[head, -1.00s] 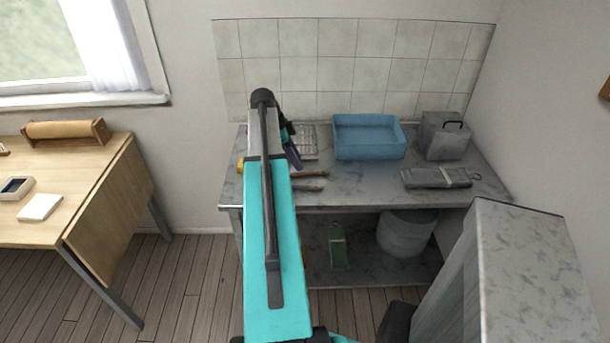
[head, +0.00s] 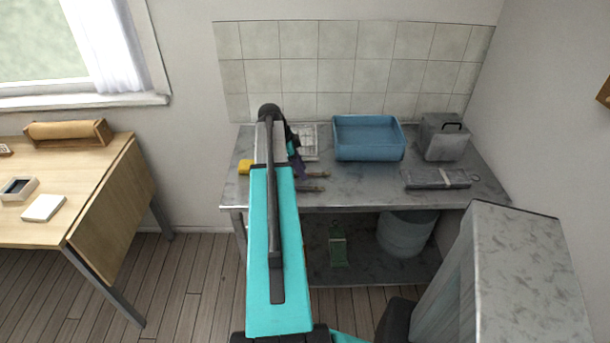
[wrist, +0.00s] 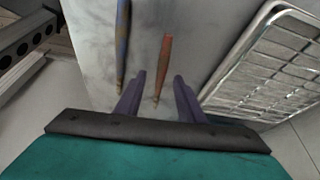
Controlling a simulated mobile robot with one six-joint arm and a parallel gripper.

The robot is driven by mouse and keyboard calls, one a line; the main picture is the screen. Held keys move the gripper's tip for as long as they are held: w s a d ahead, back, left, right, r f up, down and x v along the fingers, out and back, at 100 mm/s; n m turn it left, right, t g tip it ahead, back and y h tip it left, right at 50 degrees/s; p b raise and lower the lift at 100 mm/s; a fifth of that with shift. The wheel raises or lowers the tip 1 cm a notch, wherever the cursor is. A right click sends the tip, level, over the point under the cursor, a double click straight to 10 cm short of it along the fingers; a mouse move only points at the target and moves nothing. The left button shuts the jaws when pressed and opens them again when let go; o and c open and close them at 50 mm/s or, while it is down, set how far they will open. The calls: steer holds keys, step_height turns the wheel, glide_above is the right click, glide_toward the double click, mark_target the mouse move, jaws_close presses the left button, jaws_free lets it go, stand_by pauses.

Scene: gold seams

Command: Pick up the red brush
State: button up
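The red brush (wrist: 164,65) lies on the grey worktop in the wrist view, its lower end showing between my fingers. In the head view its handle (head: 317,174) sticks out to the right of my gripper, the rest hidden by it. My gripper (wrist: 157,82) has two purple fingers apart, one on each side of the brush's line, with a gap to each. It also shows partly in the head view (head: 299,169). I cannot tell how far the fingertips are above the worktop. A blue and rust-coloured brush (wrist: 122,45) lies beside it, left of the fingers.
A wire rack (wrist: 268,70) lies close on the right in the wrist view. The front middle of the worktop is clear.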

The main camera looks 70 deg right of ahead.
steer(key=shift+s+d+f, duration=0.1)
steer(key=shift+f, duration=0.25)
stand_by(0.3)
jaws_close()
